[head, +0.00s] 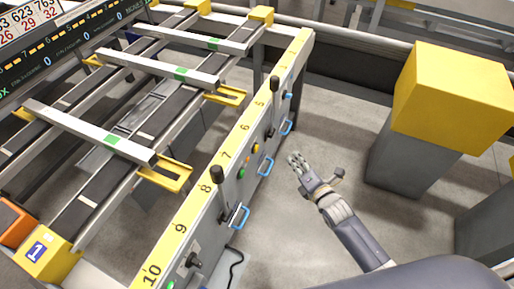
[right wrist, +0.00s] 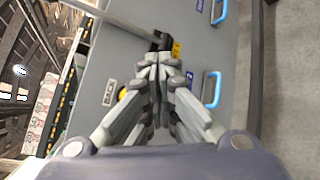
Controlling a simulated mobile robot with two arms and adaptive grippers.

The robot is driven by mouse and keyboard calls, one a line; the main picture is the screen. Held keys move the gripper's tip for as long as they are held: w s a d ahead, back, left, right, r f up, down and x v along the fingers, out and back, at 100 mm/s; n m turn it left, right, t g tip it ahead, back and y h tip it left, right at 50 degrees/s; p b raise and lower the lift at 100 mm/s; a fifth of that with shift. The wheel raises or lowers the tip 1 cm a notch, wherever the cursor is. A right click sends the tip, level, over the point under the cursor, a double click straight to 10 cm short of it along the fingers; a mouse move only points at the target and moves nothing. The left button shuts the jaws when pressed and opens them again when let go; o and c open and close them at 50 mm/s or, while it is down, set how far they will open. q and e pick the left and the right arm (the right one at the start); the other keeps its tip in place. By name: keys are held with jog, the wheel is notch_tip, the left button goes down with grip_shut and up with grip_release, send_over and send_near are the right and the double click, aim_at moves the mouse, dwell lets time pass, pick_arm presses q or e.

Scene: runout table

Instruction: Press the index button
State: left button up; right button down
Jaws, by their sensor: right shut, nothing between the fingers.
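The grey front panel (head: 231,198) of the runout table carries small round controls. An amber button (head: 256,149) and a green button (head: 241,173) show in the head view; I cannot read which one is the index button. My right gripper (head: 297,162) is to the right of this panel, over the floor in the picture. Its fingers are closed together and empty. In the right wrist view the closed fingertips (right wrist: 158,63) point along the panel, and a yellow round control (right wrist: 122,94) is partly hidden just left of them. My left gripper is not in view.
Black-knobbed levers (head: 217,175) and blue handles (head: 265,166) stick out from the panel. A yellow numbered rail (head: 203,190) tops it. A grey post with a yellow top (head: 452,95) stands at the right. Open floor (head: 285,225) lies between.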

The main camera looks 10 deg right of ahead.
aim_at(256, 149)
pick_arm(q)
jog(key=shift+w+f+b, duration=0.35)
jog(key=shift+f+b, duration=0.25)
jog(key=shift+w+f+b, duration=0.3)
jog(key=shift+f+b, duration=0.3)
pick_arm(e)
jog(key=w+a, duration=0.5)
jog(key=a, duration=0.2)
jog(key=shift+a, duration=0.15)
jog(key=shift+w+a, duration=0.25)
jog(key=shift+a, duration=0.1)
